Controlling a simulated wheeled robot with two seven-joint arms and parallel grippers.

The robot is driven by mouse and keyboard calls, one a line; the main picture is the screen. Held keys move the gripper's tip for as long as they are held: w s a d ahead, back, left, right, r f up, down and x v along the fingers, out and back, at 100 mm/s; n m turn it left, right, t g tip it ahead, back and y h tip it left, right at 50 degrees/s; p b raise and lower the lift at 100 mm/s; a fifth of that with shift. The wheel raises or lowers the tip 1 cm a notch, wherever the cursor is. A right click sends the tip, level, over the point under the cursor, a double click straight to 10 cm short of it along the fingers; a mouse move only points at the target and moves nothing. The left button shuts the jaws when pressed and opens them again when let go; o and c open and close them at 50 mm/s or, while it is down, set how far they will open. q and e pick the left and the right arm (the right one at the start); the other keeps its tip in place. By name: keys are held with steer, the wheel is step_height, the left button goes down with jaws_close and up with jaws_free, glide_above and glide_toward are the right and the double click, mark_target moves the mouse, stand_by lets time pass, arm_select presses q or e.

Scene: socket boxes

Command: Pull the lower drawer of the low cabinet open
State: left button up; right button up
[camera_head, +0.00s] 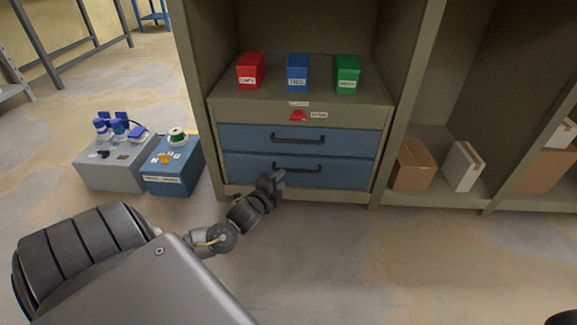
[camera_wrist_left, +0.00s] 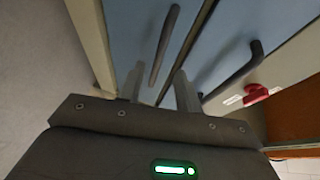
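The low cabinet has two blue drawers with dark bar handles, and both look closed. The lower drawer (camera_head: 340,175) carries the lower handle (camera_head: 297,168), which also shows in the left wrist view (camera_wrist_left: 163,45). The upper drawer (camera_head: 240,137) is just above it, with its own handle (camera_head: 298,138). My left gripper (camera_head: 281,177) is at the lower drawer's front, near the left part of its handle. In the left wrist view its two fingers (camera_wrist_left: 158,80) are apart, with the handle showing between and beyond them. Contact with the handle cannot be told. My right gripper is not seen.
Red (camera_head: 250,71), blue (camera_head: 297,73) and green (camera_head: 346,75) bins stand on the cabinet top. A grey box (camera_head: 115,172) and a blue box (camera_head: 172,170) stand at left. Cartons (camera_head: 413,166) sit in the right bay. The floor in front is clear.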

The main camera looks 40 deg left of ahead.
mark_target(289, 171)
arm_select(q)
steer(key=b+x, duration=0.3)
steer(key=x, duration=0.3)
steer(key=shift+w+a+f, duration=0.1)
steer(key=shift+w, duration=0.05)
